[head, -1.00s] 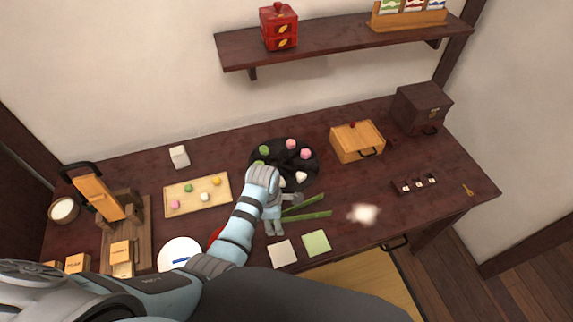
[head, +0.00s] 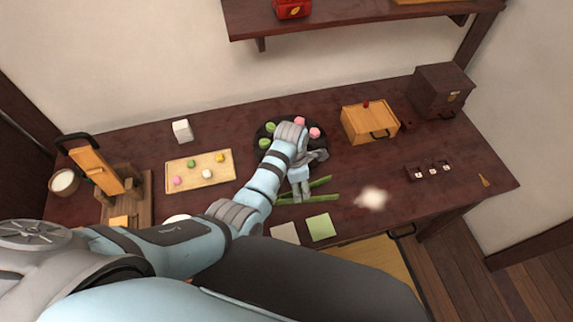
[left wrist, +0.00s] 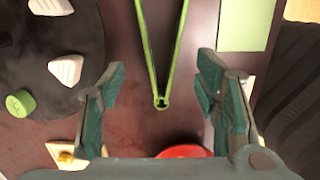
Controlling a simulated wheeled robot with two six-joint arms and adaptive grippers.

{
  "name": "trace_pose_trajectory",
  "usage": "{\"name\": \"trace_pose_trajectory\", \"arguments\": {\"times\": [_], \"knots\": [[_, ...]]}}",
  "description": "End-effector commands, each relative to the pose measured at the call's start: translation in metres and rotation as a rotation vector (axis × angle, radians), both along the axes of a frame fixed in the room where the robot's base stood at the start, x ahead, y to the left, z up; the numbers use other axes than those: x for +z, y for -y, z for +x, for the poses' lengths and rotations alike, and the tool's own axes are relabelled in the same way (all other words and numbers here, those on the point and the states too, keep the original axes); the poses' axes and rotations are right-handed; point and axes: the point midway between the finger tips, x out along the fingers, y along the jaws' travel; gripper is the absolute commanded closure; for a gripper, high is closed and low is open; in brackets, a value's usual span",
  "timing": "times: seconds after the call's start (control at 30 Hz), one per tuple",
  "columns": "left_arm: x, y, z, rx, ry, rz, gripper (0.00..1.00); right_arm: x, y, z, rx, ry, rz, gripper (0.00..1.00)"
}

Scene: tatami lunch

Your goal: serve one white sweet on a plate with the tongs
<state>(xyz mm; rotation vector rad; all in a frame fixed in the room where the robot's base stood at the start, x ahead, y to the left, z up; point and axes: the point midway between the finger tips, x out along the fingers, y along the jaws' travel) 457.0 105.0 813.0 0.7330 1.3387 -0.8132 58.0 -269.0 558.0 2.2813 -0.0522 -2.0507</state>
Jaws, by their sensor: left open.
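The green tongs (head: 325,197) lie on the dark table, their two arms spread in a V. In the left wrist view the hinge end of the tongs (left wrist: 161,102) shows between the fingers of my left gripper (left wrist: 160,82), which is open and not closed on them. In the head view my left gripper (head: 301,186) is over the tongs. A round black platter (head: 262,131) holds green and pink sweets. A white sweet (left wrist: 66,70) sits on it in the left wrist view; my arm hides it in the head view. A white plate (head: 177,217) is mostly hidden by my arm.
A wooden tray (head: 228,175) with small coloured pieces lies left of the platter. A white block (head: 182,131) stands behind it. White and green paper squares (head: 318,227) lie at the front edge. A red round thing (left wrist: 185,152) shows below the gripper.

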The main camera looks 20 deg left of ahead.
Motion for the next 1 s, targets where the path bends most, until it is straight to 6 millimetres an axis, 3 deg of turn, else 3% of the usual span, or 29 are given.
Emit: {"name": "trace_pose_trajectory", "arguments": {"times": [0.03,0.1,0.33,0.5,0.77,1.0], "knots": [[-0.015,0.001,0.0,0.0,0.0,0.0,0.43,-0.017,0.0,0.0,0.0,-0.001,0.0,0.6],[-0.024,0.001,0.0,0.0,-0.001,-0.001,0.43,-0.028,0.0,-0.001,0.0,-0.002,0.0,0.6],[-0.053,0.004,0.002,-0.001,-0.001,0.0,0.43,-0.051,0.0,-0.007,0.0,-0.012,0.0,0.6],[-0.063,0.005,0.003,-0.001,0.0,0.0,0.43,-0.059,0.0,-0.007,0.0,-0.012,0.0,0.6],[-0.062,0.005,0.003,-0.001,0.0,0.0,0.43,-0.057,0.0,-0.006,0.0,-0.011,0.0,0.6],[-0.062,0.005,0.003,-0.001,0.0,0.0,0.72,-0.057,-0.001,-0.006,-0.001,-0.01,0.002,0.6]]}}
